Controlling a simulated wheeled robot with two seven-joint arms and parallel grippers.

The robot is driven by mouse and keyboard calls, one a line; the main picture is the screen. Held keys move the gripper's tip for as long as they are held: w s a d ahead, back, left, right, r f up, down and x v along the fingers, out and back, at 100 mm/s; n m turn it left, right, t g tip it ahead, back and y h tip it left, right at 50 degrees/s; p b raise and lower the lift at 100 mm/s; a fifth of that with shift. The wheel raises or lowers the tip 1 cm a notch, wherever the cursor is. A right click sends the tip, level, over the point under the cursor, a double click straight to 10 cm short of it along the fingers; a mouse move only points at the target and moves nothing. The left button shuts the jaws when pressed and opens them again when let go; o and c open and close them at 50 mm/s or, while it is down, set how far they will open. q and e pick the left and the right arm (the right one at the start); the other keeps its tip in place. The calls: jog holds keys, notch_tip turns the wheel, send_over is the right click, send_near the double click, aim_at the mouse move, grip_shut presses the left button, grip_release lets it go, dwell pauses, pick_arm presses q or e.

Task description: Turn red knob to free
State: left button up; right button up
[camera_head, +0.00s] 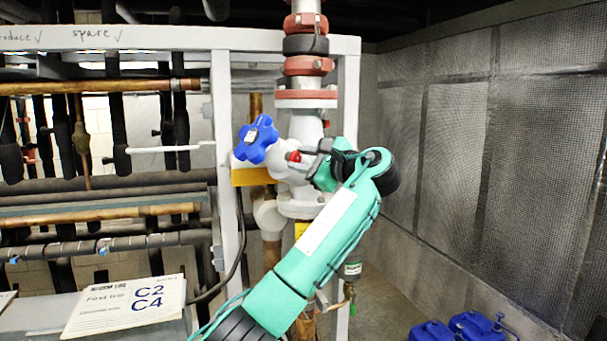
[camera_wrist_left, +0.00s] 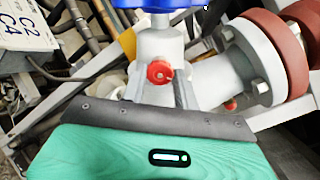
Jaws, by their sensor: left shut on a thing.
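The small red knob (camera_head: 293,156) sits on the side of a white valve body (camera_head: 281,165), below a blue handwheel (camera_head: 256,139). In the left wrist view the red knob (camera_wrist_left: 159,71) shows just beyond the fingertips, in front of the white valve body (camera_wrist_left: 160,46). My left gripper (camera_head: 306,157) reaches in from the right side of the valve and is shut on the red knob. In the left wrist view its grey fingers (camera_wrist_left: 158,82) stand on either side of the knob. How far the knob is turned cannot be told. My right gripper is not in view.
A white vertical pipe with red flanges (camera_head: 306,80) rises behind the valve. A white rack frame (camera_head: 222,130) and several copper and black pipes stand left. A labelled sheet (camera_head: 125,306) lies lower left. Blue containers (camera_head: 470,328) stand on the floor lower right, before a mesh wall (camera_head: 480,150).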

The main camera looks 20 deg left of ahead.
pick_arm(q)
jog(key=n+b, duration=0.4)
jog(key=n, duration=0.1)
jog(key=shift+f+n, duration=0.2)
jog(key=shift+n, duration=0.1)
jog(key=n+b, duration=0.2)
jog(key=n, duration=0.1)
jog(key=shift+r, duration=0.1)
jog(key=shift+n, duration=0.3)
jog(key=o, duration=1)
jog(key=shift+c, duration=0.2)
jog(key=shift+d, duration=0.1)
